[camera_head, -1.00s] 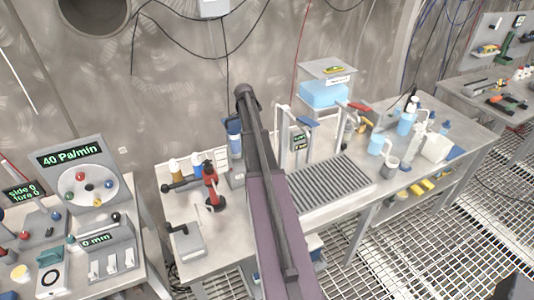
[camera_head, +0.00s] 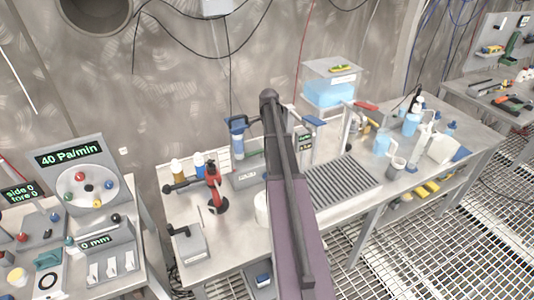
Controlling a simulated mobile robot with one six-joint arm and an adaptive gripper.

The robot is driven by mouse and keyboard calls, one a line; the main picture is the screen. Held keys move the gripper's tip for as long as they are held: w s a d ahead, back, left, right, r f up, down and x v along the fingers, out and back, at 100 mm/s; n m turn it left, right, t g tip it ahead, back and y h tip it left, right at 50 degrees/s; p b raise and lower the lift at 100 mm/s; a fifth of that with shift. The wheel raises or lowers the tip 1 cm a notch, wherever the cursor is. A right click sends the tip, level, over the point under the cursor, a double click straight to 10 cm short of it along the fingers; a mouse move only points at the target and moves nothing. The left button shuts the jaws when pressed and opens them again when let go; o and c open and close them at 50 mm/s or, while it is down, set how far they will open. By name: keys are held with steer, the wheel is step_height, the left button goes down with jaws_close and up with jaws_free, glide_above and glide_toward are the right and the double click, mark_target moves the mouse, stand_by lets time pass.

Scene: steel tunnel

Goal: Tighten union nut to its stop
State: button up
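I cannot pick out the union nut in this view; it is too small to tell or hidden. My arm rises from the bottom centre across the middle of the bench, its dark rounded joint standing at the top. My gripper does not show, so I cannot tell where it is relative to the nut. A blue-topped fitting (camera_head: 237,125) with a clear body stands at the back of the bench, just left of my arm. A red and black upright tool (camera_head: 214,188) stands on the bench further left.
The grey bench (camera_head: 235,235) runs across the middle. A ribbed drain grid (camera_head: 342,182) lies right of my arm, with a clear blue-filled tank (camera_head: 330,92) behind it. Bottles (camera_head: 410,122) stand further right. A gauge panel reading 40 Pa/min (camera_head: 75,175) is at left.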

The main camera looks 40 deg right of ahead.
steer(key=shift+f, duration=0.2)
steer(key=shift+f+b, duration=3.55)
steer(key=shift+b, duration=0.2)
jaws_close()
